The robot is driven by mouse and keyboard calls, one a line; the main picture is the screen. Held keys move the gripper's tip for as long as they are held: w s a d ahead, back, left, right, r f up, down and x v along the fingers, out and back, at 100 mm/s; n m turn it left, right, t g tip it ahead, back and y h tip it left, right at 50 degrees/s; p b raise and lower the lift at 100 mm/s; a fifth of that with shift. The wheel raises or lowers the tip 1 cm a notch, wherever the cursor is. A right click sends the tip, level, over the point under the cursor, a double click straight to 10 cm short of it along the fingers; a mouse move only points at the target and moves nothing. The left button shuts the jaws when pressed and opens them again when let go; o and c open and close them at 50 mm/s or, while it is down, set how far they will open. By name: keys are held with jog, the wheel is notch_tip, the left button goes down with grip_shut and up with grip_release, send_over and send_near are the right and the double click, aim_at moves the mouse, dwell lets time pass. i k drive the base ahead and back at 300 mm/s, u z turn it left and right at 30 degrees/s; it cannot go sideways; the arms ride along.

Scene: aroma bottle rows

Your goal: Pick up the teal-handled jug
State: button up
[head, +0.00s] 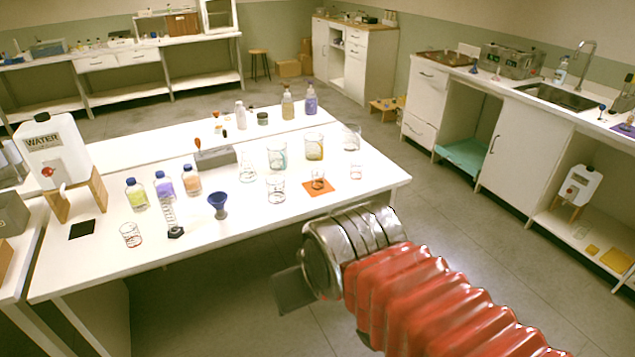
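Several clear glass vessels stand on the white table in the head view. One has a teal tint and looks like the teal-handled jug (277,157); its handle is too small to make out clearly. It stands upright behind a clear beaker (276,188) and left of a yellow-tinted jug (314,147). My gripper (292,291) shows only as a grey flat part beyond the metal wrist, over the floor in front of the table's right end. It is well apart from the jug. Whether it is open or shut is hidden.
A small glass stands on an orange mat (309,187) near the front edge. A blue funnel (218,204), a grey block (215,158) and capped bottles (164,186) stand to the left. A water container (52,150) is at the far left.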

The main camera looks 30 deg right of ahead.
aim_at(279, 158)
jog(key=z, duration=0.2)
jog(key=i, duration=2.05)
jog(key=u, duration=0.3)
